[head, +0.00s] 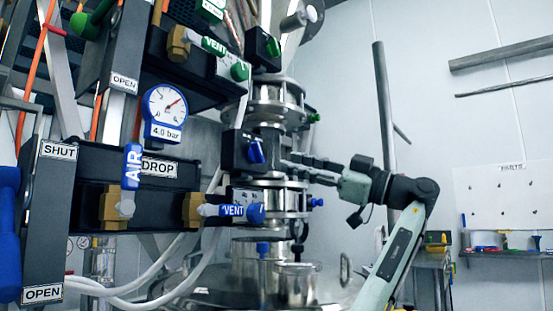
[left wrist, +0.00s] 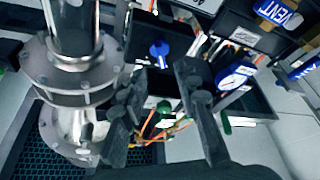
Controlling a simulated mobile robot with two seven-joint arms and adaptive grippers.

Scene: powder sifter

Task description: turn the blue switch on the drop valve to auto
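The blue switch (head: 257,151) sits on the face of a black box (head: 235,150) on the central metal column, right of the DROP label (head: 158,167). It looks tilted, but I cannot read which setting it points to. The switch also shows in the left wrist view (left wrist: 160,50), above and between my fingers. My left gripper (head: 291,166) is just right of the switch, beside the column. In the left wrist view its two dark fingers (left wrist: 160,95) are apart with nothing between them. My right gripper is not in view.
A pressure gauge (head: 165,105) and a blue AIR handle (head: 132,166) are left of the switch. A blue VENT handle (head: 232,210) is just below it, and a green VENT handle (head: 215,46) is above. The flanged column (left wrist: 75,70) stands close to my left finger.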

